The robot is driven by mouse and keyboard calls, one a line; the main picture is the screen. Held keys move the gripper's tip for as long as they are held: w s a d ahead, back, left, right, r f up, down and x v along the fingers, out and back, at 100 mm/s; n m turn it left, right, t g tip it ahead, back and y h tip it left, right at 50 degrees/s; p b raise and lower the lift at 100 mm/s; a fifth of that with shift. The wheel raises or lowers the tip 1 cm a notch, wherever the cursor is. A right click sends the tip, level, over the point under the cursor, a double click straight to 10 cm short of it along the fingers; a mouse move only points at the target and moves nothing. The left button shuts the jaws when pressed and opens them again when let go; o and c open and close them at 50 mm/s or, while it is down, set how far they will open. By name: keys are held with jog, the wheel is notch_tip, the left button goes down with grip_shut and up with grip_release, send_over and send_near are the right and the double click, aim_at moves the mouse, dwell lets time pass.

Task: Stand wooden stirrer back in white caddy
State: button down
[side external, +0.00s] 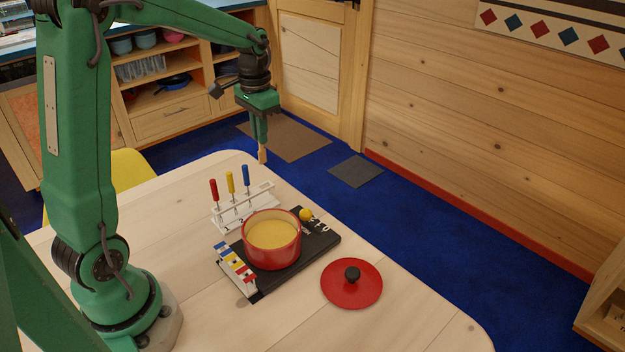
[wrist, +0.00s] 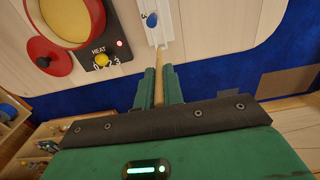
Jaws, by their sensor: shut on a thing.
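My gripper (side external: 261,143) is shut on the wooden stirrer (wrist: 158,88) and points down above the table's far end. Only a short pale end of the stirrer (side external: 262,155) shows below the fingers in the side view. In the wrist view it lies between the green fingers (wrist: 159,86), its far end by the end of the white caddy (wrist: 160,36). The white caddy (side external: 226,222) is a low numbered rack holding forks with red, yellow and blue handles. In the side view the stirrer is above and apart from it.
A red pot (side external: 272,248) of yellow liquid sits on a black heater (side external: 321,243) with a yellow knob (side external: 306,214), nearer than the caddy. A red lid (side external: 351,284) lies to the right. The table's near part is clear.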

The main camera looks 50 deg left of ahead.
aim_at(261, 149)
jog(key=shift+f, duration=2.75)
jog(key=shift+f, duration=2.8)
jog(key=c, duration=1.4)
grip_release()
jog(key=shift+c, duration=0.2)
jog(key=shift+r, duration=0.1)
jog(key=shift+r, duration=3.8)
